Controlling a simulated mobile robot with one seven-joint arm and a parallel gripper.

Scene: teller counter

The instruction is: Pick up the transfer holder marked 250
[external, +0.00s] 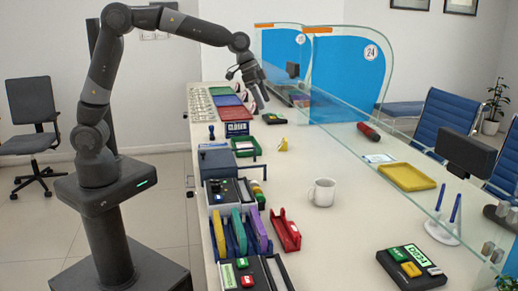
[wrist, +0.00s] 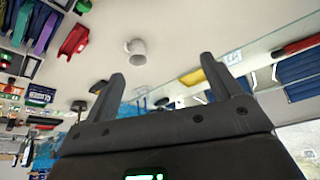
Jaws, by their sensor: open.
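I cannot read a 250 mark on anything in either view. A red open holder (external: 285,232) stands on the counter beside a blue rack (external: 238,238) of upright green and purple holders. The red holder also shows in the wrist view (wrist: 74,42), with the coloured rack (wrist: 40,25) at its left. My gripper (external: 262,97) hangs above the far part of the counter, near the coloured trays, well away from the red holder. In the wrist view my gripper (wrist: 163,80) has its fingers spread with nothing between them.
A white mug (external: 322,192) stands on the counter right of the red holder. A yellow tray (external: 407,177), a red cylinder (external: 369,131) and a black display device (external: 411,267) are farther right. A glass partition (external: 345,70) runs along the counter. The counter's middle is mostly clear.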

